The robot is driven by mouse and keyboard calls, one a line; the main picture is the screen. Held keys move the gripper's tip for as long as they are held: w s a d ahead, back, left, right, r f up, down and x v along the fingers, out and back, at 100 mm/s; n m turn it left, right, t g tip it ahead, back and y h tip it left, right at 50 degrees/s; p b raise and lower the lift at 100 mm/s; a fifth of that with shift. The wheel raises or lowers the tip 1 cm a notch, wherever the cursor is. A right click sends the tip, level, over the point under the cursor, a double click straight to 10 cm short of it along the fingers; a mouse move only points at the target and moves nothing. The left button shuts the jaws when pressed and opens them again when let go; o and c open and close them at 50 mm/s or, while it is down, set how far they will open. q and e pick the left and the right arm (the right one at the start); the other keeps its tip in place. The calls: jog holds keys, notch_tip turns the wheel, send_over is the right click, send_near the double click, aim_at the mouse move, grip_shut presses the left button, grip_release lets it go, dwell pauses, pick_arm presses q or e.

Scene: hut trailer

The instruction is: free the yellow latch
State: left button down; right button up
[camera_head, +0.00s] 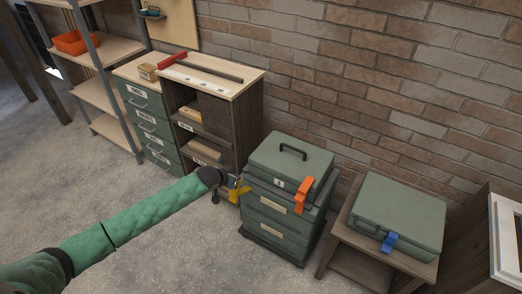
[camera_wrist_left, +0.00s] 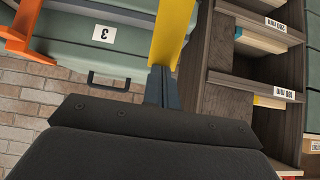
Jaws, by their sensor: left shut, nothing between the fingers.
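The yellow latch (camera_head: 239,190) is at the left front corner of the green toolbox (camera_head: 292,158), which sits on a stack of green drawers. The latch sticks out from the corner. In the left wrist view the yellow latch (camera_wrist_left: 172,32) is a broad yellow strip in front of the case labelled 3. My left gripper (camera_head: 230,182) is shut and empty, right at the latch. In the left wrist view its fingertips (camera_wrist_left: 160,72) overlap the latch's lower end; I cannot tell if they touch. An orange latch (camera_head: 303,194) is on the toolbox's right front.
A green case (camera_head: 400,212) with a blue latch (camera_head: 389,243) lies on a wooden stand (camera_head: 338,240) at the right. A wooden cabinet (camera_head: 253,118) stands close behind my left gripper. The brick wall is behind. The concrete floor in front is clear.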

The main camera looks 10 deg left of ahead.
pick_arm(q)
jog(key=shift+s+a+f+t+b, duration=0.15)
jog(key=shift+s+f+t, duration=0.15)
jog(key=shift+s+f, duration=0.2)
jog(key=shift+s+a+f+t+b, duration=0.15)
jog(key=shift+s+f+t, duration=0.2)
jog(key=shift+s, duration=0.25)
jog(key=shift+s+a+f, duration=0.25)
jog(key=shift+s+f, duration=0.3)
jog(key=shift+s, duration=0.1)
pick_arm(e)
jog(key=shift+w+a+r, duration=0.2)
jog(key=shift+w+r, duration=0.15)
jog(key=shift+r, duration=0.1)
jog(key=shift+w+a+r, duration=0.15)
jog(key=shift+w+r, duration=0.15)
jog(key=shift+r, duration=0.15)
